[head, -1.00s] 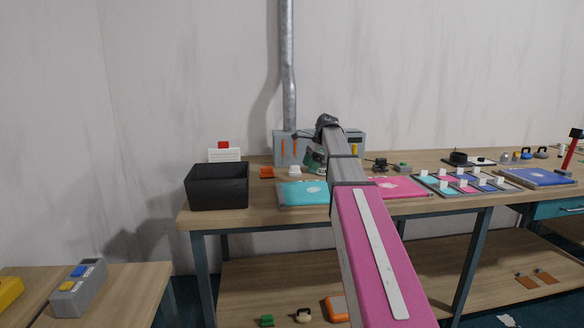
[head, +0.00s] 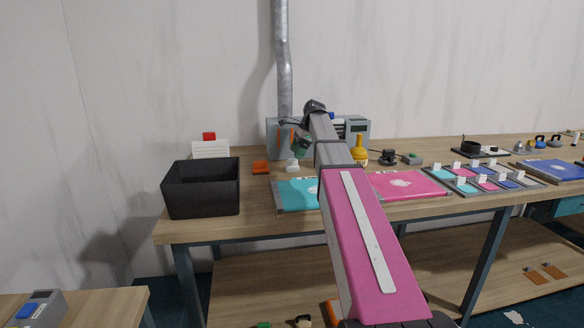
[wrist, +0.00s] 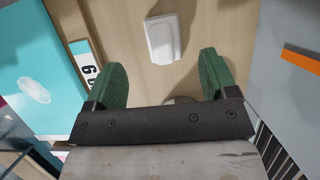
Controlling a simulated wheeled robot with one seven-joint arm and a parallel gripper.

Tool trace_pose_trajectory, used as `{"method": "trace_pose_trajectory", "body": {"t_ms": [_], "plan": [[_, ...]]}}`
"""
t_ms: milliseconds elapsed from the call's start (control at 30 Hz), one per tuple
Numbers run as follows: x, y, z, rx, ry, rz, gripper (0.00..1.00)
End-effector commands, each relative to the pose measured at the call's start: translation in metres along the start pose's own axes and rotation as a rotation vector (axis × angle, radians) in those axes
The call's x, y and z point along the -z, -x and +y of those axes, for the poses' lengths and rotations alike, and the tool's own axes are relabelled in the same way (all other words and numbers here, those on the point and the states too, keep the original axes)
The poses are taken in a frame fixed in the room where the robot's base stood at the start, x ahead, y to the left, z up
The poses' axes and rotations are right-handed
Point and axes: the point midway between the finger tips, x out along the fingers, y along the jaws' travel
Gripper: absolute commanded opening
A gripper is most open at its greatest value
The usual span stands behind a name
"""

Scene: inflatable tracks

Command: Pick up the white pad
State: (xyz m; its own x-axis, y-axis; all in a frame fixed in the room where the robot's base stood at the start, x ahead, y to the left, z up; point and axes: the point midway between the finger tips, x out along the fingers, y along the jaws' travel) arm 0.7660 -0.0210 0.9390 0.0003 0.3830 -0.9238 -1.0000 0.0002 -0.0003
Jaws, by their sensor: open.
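The white pad (wrist: 163,38) is a small rounded white block with a raised rim, lying on the wooden table at the top middle of the wrist view. In the head view it is the small white piece (head: 292,166) beside an orange piece. My gripper (wrist: 164,70) is open, its two green fingers apart and empty. The pad lies ahead of the gap between the fingers, not between them. In the head view my gripper (head: 301,142) hangs over the table just right of the pad, partly hidden by my arm. Another pale piece is mostly hidden under the gripper's bar.
A teal board (wrist: 40,65) lies left in the wrist view; a grey box (wrist: 290,95) with an orange strip is close on the right. In the head view, a black bin (head: 200,190), an orange piece (head: 261,167) and a pink board (head: 408,185) share the table.

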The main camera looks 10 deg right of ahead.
Motion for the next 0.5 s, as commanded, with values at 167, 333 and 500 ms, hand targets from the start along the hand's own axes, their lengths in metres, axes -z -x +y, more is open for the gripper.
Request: {"method": "trace_pose_trajectory", "body": {"t_ms": [167,333,500], "plan": [[0.001,-0.013,0.000,-0.001,0.000,0.000,0.79],[0.002,-0.029,-0.002,-0.001,0.000,0.000,0.79],[0.003,-0.053,-0.003,-0.001,0.001,0.000,0.79]]}}
